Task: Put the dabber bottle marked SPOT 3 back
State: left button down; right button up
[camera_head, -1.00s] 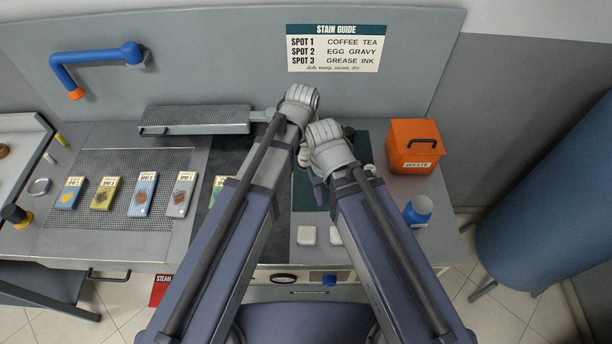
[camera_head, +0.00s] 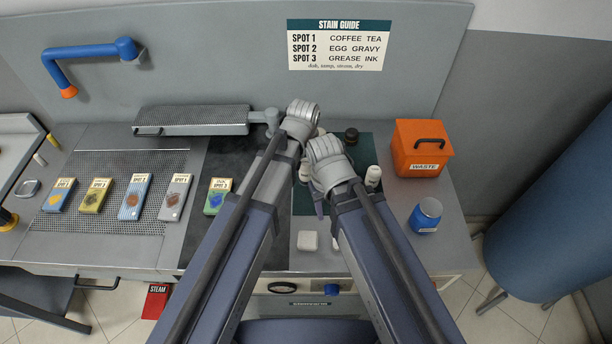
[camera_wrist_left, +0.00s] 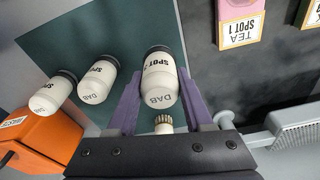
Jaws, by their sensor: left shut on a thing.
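My left gripper (camera_wrist_left: 160,95) has its purple fingers on both sides of a white dabber bottle (camera_wrist_left: 158,85) with a dark cap. The bottle's label reads DAB and SPOT; its number is not clear. In the head view, a white bottle (camera_head: 304,173) shows below the left wrist, partly hidden by my arms. Two more dabber bottles, a nearer one (camera_wrist_left: 98,80) and a farther one (camera_wrist_left: 52,92), stand to the left in the left wrist view on the dark green mat (camera_wrist_left: 100,40). My right gripper (camera_head: 318,203) shows only in part, and its jaws are unclear.
An orange waste box (camera_head: 421,150) and a blue jar (camera_head: 426,215) stand right of the mat. Stain cards, including a green one (camera_head: 217,197), lie to the left. A white pad (camera_head: 307,240) lies in front. The STAIN GUIDE sign (camera_head: 339,45) is on the back wall.

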aim_at(306, 174)
pick_arm(q)
jog(key=shift+f+b, duration=1.25)
jog(key=shift+f, duration=0.35)
pick_arm(e)
jog(key=shift+f, duration=1.6)
pick_arm(q)
jog(key=shift+f, duration=0.1)
pick_arm(e)
jog(key=shift+f, duration=0.1)
pick_arm(q)
jog(key=shift+f, duration=0.15)
pick_arm(e)
jog(key=shift+f, duration=0.15)
pick_arm(q)
jog(key=shift+c, duration=1.5)
grip_release()
jog(key=r+p, duration=0.4)
jog(key=s+r+p, duration=0.1)
jog(key=r+p, duration=0.7)
jog(key=shift+s+a+r, duration=0.15)
jog(key=shift+s+r, duration=0.05)
jog(key=shift+r, duration=0.05)
pick_arm(e)
notch_tip(306, 174, up, 12)
jog(key=shift+r, duration=0.2)
